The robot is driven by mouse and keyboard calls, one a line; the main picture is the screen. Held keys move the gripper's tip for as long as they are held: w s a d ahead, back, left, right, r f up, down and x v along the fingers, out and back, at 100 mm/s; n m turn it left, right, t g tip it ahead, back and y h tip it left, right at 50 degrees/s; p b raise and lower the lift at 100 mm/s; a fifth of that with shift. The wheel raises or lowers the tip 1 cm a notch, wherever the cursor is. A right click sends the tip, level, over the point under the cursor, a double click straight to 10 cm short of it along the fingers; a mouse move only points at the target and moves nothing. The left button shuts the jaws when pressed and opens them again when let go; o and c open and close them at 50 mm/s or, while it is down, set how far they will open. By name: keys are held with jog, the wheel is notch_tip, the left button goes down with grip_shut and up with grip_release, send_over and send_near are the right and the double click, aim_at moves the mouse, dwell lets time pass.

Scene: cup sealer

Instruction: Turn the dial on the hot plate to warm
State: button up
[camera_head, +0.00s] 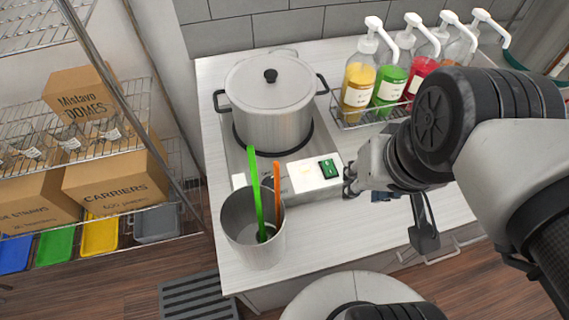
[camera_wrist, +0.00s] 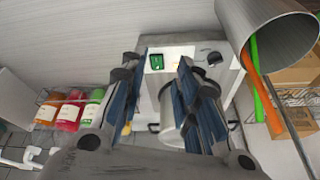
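The hot plate (camera_head: 308,174) stands on the counter with a silver lidded pot (camera_head: 270,100) on it. Its white front panel carries a green switch (camera_head: 329,168), also seen in the wrist view (camera_wrist: 157,62). My gripper (camera_head: 350,182) is just right of the panel's switch end. In the wrist view (camera_wrist: 160,68) its blue-padded fingers are apart and empty.
A steel cup (camera_head: 240,225) with green and orange straws stands close in front of the hot plate. A wire rack (camera_head: 345,122) of pump bottles is behind my gripper. The counter (camera_head: 320,230) right of the cup is clear. A wire shelf with boxes stands left.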

jog(key=w+a+r+m+g+y+p, duration=0.2)
jog(key=w+a+m+g, duration=0.25)
jog(key=w, duration=0.55)
jog(key=m+g+y, duration=0.1)
jog(key=m+g, duration=0.2)
jog(key=m, duration=0.1)
send_near(270, 179)
jog(key=shift+t, duration=0.35)
jog(key=b+x, duration=0.2)
jog(key=x, duration=0.2)
jog(key=b+x, duration=0.2)
jog(key=x, duration=0.2)
jog(key=shift+s+r+b, duration=0.1)
jog(key=shift+s+b, duration=0.15)
jog(key=shift+b, duration=0.05)
jog(key=shift+c, duration=0.3)
grip_shut()
